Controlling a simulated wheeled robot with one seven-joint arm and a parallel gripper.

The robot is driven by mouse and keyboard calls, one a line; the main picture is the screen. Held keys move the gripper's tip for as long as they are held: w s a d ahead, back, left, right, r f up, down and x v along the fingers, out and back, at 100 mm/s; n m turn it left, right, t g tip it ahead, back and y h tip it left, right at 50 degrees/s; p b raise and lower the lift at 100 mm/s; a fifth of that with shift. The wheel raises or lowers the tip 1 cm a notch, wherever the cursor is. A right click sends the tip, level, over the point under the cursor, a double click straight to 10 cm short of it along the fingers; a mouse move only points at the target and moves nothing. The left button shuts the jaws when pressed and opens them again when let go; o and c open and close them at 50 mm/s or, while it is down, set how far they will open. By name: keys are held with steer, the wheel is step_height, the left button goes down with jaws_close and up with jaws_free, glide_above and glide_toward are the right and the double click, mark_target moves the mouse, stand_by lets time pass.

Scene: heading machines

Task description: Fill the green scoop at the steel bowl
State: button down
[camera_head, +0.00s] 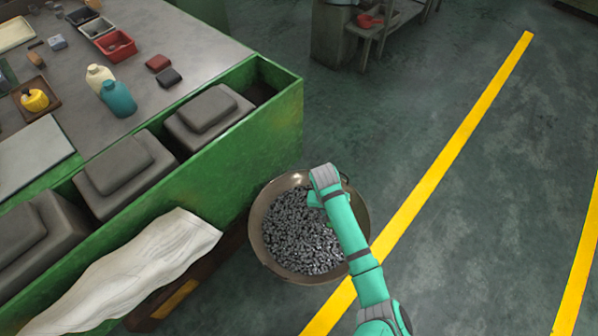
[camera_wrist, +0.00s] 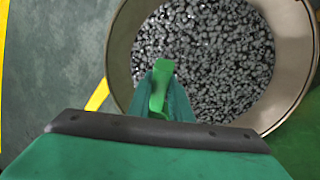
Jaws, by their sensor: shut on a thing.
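The steel bowl (camera_head: 262,247) stands on the floor beside the green machine, filled with many small grey metal parts (camera_head: 300,235). In the wrist view the bowl (camera_wrist: 120,50) fills the upper right, with the parts (camera_wrist: 215,50) inside it. My gripper (camera_wrist: 165,95) is shut on the green scoop (camera_wrist: 161,80), of which a narrow green piece shows between the fingers. It points over the bowl near its left rim in the wrist view. The scoop's far end is hidden or not clear, and I cannot tell whether it touches the parts.
The green machine (camera_head: 240,150) with grey blocks (camera_head: 125,175) stands close left of the bowl. A white sheet (camera_head: 150,260) hangs over its side. The bench (camera_head: 165,35) holds bottles and trays. Open floor (camera_head: 480,190) with yellow lines lies to the right.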

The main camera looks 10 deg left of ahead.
steer(key=w+a+r+m+g+y, duration=0.1)
steer(key=w+a+r+m+y, duration=0.2)
steer(key=w+a+m, duration=0.5)
steer(key=w+a+r+m+y, duration=0.3)
steer(key=w+m, duration=0.1)
steer(key=m, duration=0.7)
step_height(320, 180, down, 18)
steer(key=s+m+t, duration=0.3)
steer(key=m+t, duration=0.1)
steer(key=m, duration=0.5)
step_height(320, 180, up, 13)
steer(key=w+a+g+h, duration=0.1)
steer(key=g, duration=0.1)
steer(key=shift+w+a, duration=0.3)
steer(key=shift+w, duration=0.1)
stand_by(0.7)
